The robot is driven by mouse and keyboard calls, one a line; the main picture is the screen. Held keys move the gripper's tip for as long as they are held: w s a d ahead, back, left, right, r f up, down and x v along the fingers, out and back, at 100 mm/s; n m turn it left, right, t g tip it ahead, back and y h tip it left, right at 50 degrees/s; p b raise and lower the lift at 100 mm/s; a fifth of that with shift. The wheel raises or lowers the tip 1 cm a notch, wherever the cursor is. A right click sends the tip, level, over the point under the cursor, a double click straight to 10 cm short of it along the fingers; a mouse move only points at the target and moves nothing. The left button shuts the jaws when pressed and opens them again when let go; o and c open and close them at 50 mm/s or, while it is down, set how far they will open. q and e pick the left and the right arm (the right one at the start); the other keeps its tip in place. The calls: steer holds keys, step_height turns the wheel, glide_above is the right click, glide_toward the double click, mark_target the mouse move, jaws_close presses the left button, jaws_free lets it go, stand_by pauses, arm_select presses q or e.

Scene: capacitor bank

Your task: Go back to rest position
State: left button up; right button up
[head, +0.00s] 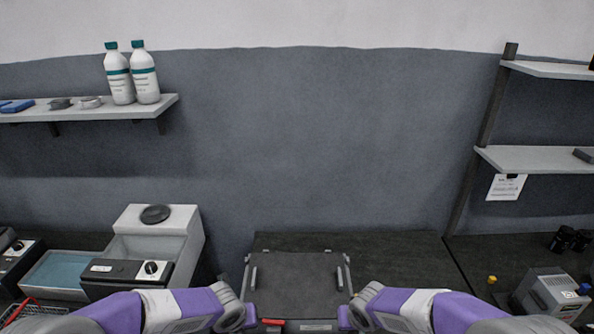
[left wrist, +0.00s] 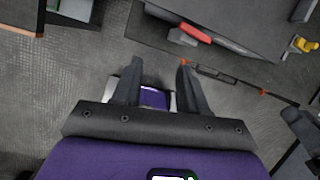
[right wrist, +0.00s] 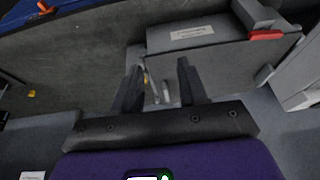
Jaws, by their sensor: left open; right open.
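My left arm comes in from the left in the head view and my right arm from the right. Both are bent at the bottom of the picture, and their fingers are not visible there. In the left wrist view my left gripper (left wrist: 157,80) is open, its two dark fingers apart above grey floor, with nothing held. In the right wrist view my right gripper (right wrist: 160,82) is open and empty, pointing toward a grey case with a label (right wrist: 194,31). A dark flat-topped case (head: 298,285) with handles stands between the arms in the head view.
Two white bottles (head: 120,85) stand on the left shelf (head: 100,110). A grey box (head: 550,293) sits at right. The bench top (head: 400,262) behind the case is clear.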

arm_select(q)
steer(key=s+d+f+m+g+h, duration=0.1)
steer(key=s+f+m, duration=0.4)
steer(key=f+m, duration=0.3)
steer(key=s+d+f+m+g+h, duration=0.1)
steer(key=s+f+m, duration=0.5)
steer(key=m, duration=0.9)
steer(key=s+d+f+m+g+h+b, duration=0.1)
steer(key=s+f+m, duration=0.4)
steer(key=f+m, duration=0.6)
steer(key=shift+s+d+m+h, duration=0.3)
steer(key=shift+d+m, duration=0.1)
steer(key=shift+m, duration=0.3)
arm_select(e)
steer(key=s+a+f+m+g+y, duration=0.1)
steer(key=s+a+f+y, duration=0.1)
steer(key=s+f, duration=0.6)
steer(key=s+a+f+m+g+y, duration=0.1)
steer(key=s+f, duration=0.7)
steer(key=f, duration=0.9)
steer(key=shift+s+a+m+g+y, duration=0.4)
steer(key=shift+a+g, duration=0.2)
steer(key=shift+g, duration=0.2)
arm_select(q)
steer(key=shift+g, duration=0.3)
